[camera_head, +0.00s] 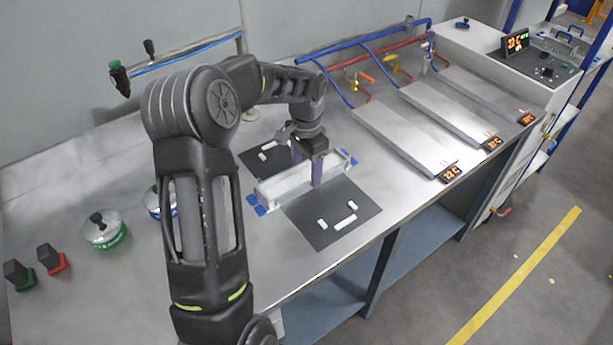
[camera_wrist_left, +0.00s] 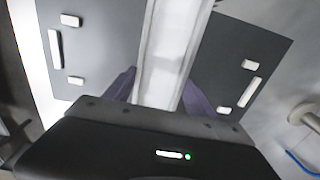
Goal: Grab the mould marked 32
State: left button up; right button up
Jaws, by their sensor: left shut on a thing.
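A long pale metal mould (camera_head: 283,186) lies over two dark mats on the bench, with blue pieces at its corners. My left gripper (camera_head: 308,168) comes down over its middle, with one purple finger on each long side, and is shut on it. In the left wrist view the mould (camera_wrist_left: 172,45) runs up between the two purple fingers (camera_wrist_left: 162,92). I cannot read any number on it. It looks level and at or just above the mats; I cannot tell which. My right gripper is not in view.
The dark mats (camera_head: 327,240) carry small white blocks. Several flat metal plates (camera_head: 404,140) with red-lit displays stand to the right, below blue and red pipes (camera_head: 380,48). A green-banded round pot (camera_head: 104,232) and small dark-handled items (camera_head: 50,259) sit at the left.

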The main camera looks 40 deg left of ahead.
aim_at(307, 175)
pick_arm(q)
grip_shut()
dwell(0.3)
jog(key=shift+w+r, duration=0.1)
jog(key=shift+r, duration=0.1)
jog(key=shift+a+r, duration=0.1)
jog(key=shift+r, duration=0.15)
notch_tip(307, 175, up, 9)
jog(key=b, duration=0.1)
jog(key=shift+r, duration=0.15)
dwell(0.7)
